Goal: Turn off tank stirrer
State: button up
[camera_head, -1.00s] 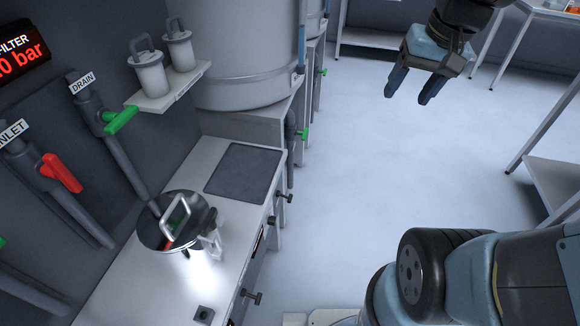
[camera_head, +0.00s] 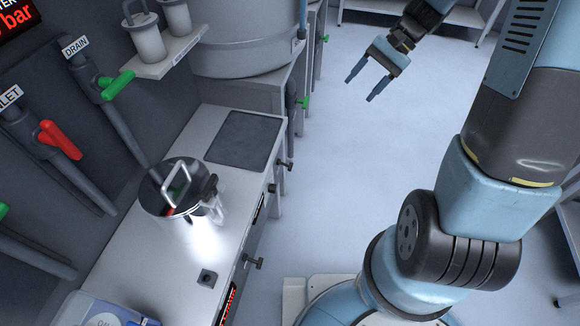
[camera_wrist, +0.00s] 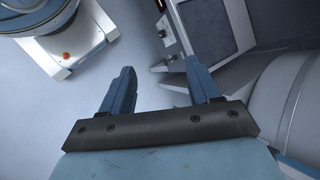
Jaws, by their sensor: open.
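A large pale tank (camera_head: 245,45) stands on a grey stand at the back, beyond the counter; its top is cut off by the picture edge. It also shows at the right of the wrist view (camera_wrist: 300,115). No stirrer switch that I can identify shows in these frames. My gripper (camera_head: 360,90) is open and empty, held over the clear floor to the right of the tank. Its two blue fingers also show in the wrist view (camera_wrist: 160,75), apart, with nothing between them.
The counter (camera_head: 232,185) runs along the left with a dark plate (camera_head: 240,140), a lidded steel vessel (camera_head: 180,190) and black knobs (camera_head: 254,263) on its front. Green (camera_head: 117,84) and red (camera_head: 60,140) valve handles are on the wall. The floor (camera_head: 345,190) is clear.

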jog(key=w+a+f+m+g+y, duration=0.1)
jog(key=w+f+m+y, duration=0.3)
jog(key=f, duration=0.8)
jog(key=m+t+y, duration=0.7)
jog(key=m+t, duration=0.1)
jog(key=m, duration=0.4)
send_near(290, 165)
jog(key=x, duration=0.9)
jog(key=shift+a+f, duration=0.4)
jog(key=shift+a, duration=0.05)
jog(key=c, duration=1)
jog(key=shift+w+f+t+y, duration=0.1)
jog(key=shift+f+t+y, duration=0.2)
jog(key=shift+t+y, duration=0.15)
jog(key=shift+c, duration=0.2)
jog(key=shift+g, duration=0.25)
